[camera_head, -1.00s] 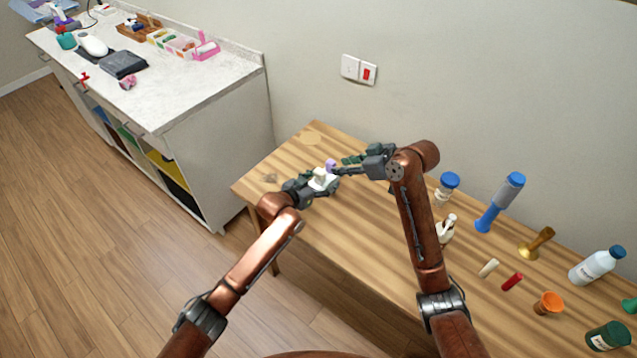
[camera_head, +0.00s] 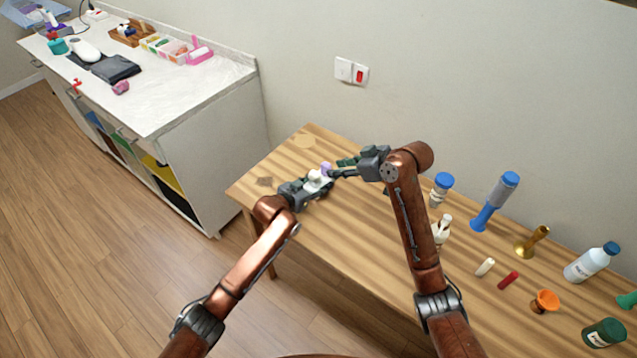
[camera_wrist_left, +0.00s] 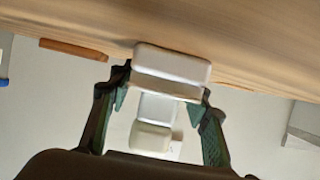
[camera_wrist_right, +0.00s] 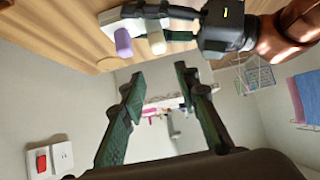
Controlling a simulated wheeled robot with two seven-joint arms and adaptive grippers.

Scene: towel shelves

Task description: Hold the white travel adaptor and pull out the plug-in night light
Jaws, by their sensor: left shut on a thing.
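The white travel adaptor (camera_wrist_left: 172,66) is a rounded block between the fingers of my left gripper (camera_wrist_left: 160,92), which is shut on it. In the head view my left gripper (camera_head: 312,190) holds it above the table's far left part. A cream cylinder (camera_wrist_right: 157,41) and a purple cylinder (camera_wrist_right: 123,42) stand out from the adaptor; I cannot tell for sure which is the night light. The purple one also shows in the head view (camera_head: 326,168). My right gripper (camera_wrist_right: 158,82) is open and empty, its fingertips beside and apart from these pieces.
The wooden table (camera_head: 350,225) has bare room in front of the grippers. Bottles and small items, such as a blue-capped jar (camera_head: 442,186) and an orange cup (camera_head: 545,301), stand to the right. A white cabinet (camera_head: 215,155) stands at the left; a wall switch (camera_head: 351,71) is behind.

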